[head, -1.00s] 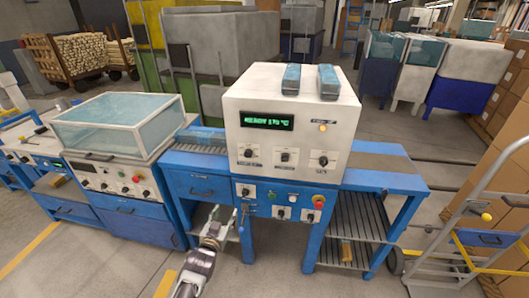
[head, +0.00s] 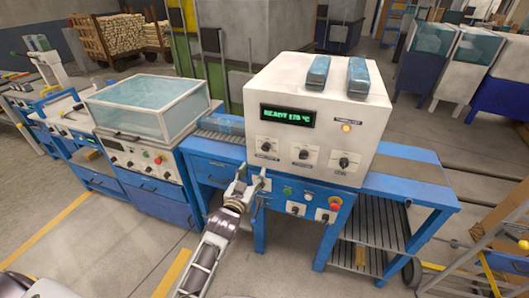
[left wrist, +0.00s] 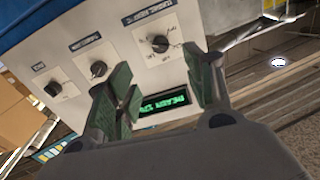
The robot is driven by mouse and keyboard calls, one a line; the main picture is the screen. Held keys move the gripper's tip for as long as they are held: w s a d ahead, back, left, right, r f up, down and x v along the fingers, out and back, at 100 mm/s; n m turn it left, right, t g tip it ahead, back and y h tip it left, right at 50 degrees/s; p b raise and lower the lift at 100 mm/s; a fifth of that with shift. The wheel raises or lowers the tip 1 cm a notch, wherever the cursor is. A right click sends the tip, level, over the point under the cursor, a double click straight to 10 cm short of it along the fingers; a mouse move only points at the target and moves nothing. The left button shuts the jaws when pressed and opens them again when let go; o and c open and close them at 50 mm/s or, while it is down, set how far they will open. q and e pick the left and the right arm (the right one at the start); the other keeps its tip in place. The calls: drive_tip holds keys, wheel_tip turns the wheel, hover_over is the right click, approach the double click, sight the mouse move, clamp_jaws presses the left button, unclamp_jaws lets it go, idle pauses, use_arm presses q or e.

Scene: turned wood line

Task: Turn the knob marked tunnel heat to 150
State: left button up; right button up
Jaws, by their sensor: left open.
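A white tunnel box (head: 290,100) carries a green display (head: 287,116) that seems to read READY 170 °C. Below it are three black knobs: left (head: 267,145), middle (head: 304,154) and right (head: 343,162). Their labels are too small to read surely. My left gripper (head: 251,180) is open and empty, below and in front of the left knob. The left wrist view shows the panel upside down. There the left knob (left wrist: 160,43) lies beyond the gap between the open fingers (left wrist: 160,76), apart from them. My right gripper is not in view.
A lower blue panel holds more controls, including a red button (head: 335,203) and a green one (head: 287,191). A glass-covered machine (head: 150,105) stands to the left. A yellow-marked hand truck (head: 490,262) stands at the right. The floor in front is clear.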

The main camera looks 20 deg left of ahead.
use_arm(q)
approach(265, 150)
drive_tip(key=shift+w, duration=1.85)
drive_tip(key=shift+w+p, duration=0.55)
drive_tip(key=shift+w, duration=0.8)
drive_tip(key=shift+w+f, duration=0.1)
drive_tip(key=shift+w, duration=1.35)
drive_tip(key=c, duration=1)
